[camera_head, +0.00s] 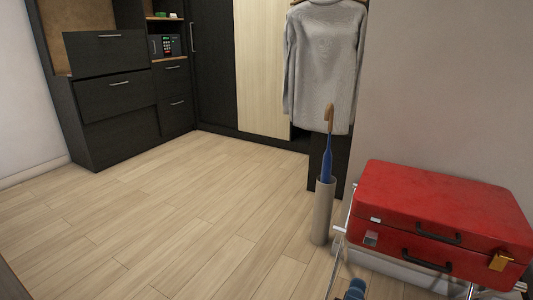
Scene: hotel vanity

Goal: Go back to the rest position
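My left gripper is not in view.
A red suitcase (440,205) lies closed on a metal rack at the right. Left of it a tall grey holder (322,212) holds a blue umbrella (327,160). A grey sweater (323,65) hangs behind. Dark drawers (115,95) stand back left. The wooden floor (180,215) is clear.

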